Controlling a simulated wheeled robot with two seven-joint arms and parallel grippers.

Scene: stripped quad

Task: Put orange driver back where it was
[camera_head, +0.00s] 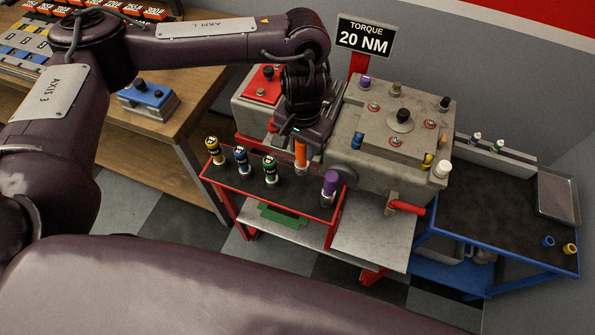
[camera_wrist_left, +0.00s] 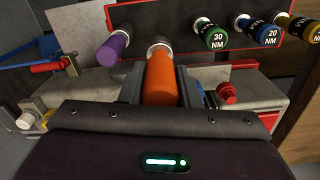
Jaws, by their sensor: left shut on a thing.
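The orange driver (camera_head: 300,153) is held upright in my left gripper (camera_head: 303,140), silver end down, over the red-rimmed rack (camera_head: 290,208) with a dark top. It is between the green driver (camera_head: 269,168) and the purple driver (camera_head: 330,184); I cannot tell whether its lower end touches the rack. In the left wrist view the orange driver (camera_wrist_left: 161,80) lies between the fingers of my left gripper (camera_wrist_left: 160,92), its silver end toward the rack. A blue driver (camera_head: 241,158) and a yellow driver (camera_head: 213,148) stand further left. My right gripper is not in view.
A grey machine block (camera_head: 375,160) with knobs stands close right of the gripper, below a "TORQUE 20 NM" sign (camera_head: 364,38). A red-topped box (camera_head: 262,88) is behind. A blue-framed cart (camera_head: 470,215) is at right, a wooden bench (camera_head: 150,140) at left.

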